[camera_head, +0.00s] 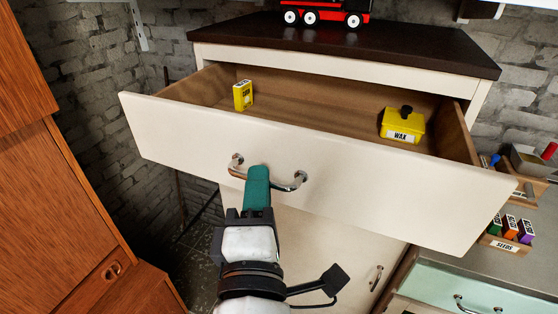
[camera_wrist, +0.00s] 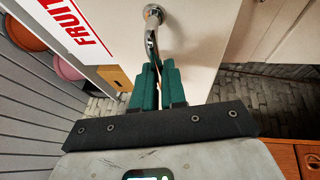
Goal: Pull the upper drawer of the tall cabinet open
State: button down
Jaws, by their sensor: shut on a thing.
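The tall cabinet (camera_head: 420,49) is cream with a dark top. Its upper drawer (camera_head: 390,185) stands well out, its wooden inside visible from above. A yellow box (camera_head: 243,95) and a yellow wax tin (camera_head: 402,125) are in it. My gripper (camera_head: 257,174), with green fingers, is shut on the drawer's chrome bar handle (camera_head: 290,187) near its middle. In the wrist view, the fingers (camera_wrist: 153,72) close around the handle (camera_wrist: 153,28), and part of the bar is hidden between them.
An orange wooden cabinet (camera_head: 60,200) stands at the left. At the right, a grey counter (camera_head: 470,258) holds a tray of seed packets (camera_head: 505,242). A red toy truck (camera_head: 325,15) sits on the cabinet top. A lower door (camera_head: 325,250) of the cabinet is closed below the drawer.

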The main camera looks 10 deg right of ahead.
jog(key=shift+s+a+f, duration=0.1)
jog(key=shift+s+a, duration=0.6)
jog(key=shift+s, duration=0.25)
jog(key=shift+s+a, duration=0.7)
jog(key=shift+s, duration=0.25)
jog(key=c, duration=1.2)
grip_release()
jog(key=b+v, duration=0.2)
jog(key=v, duration=0.8)
jog(key=shift+s, duration=0.35)
jog(key=shift+a+f, duration=0.1)
jog(key=shift+f, duration=0.05)
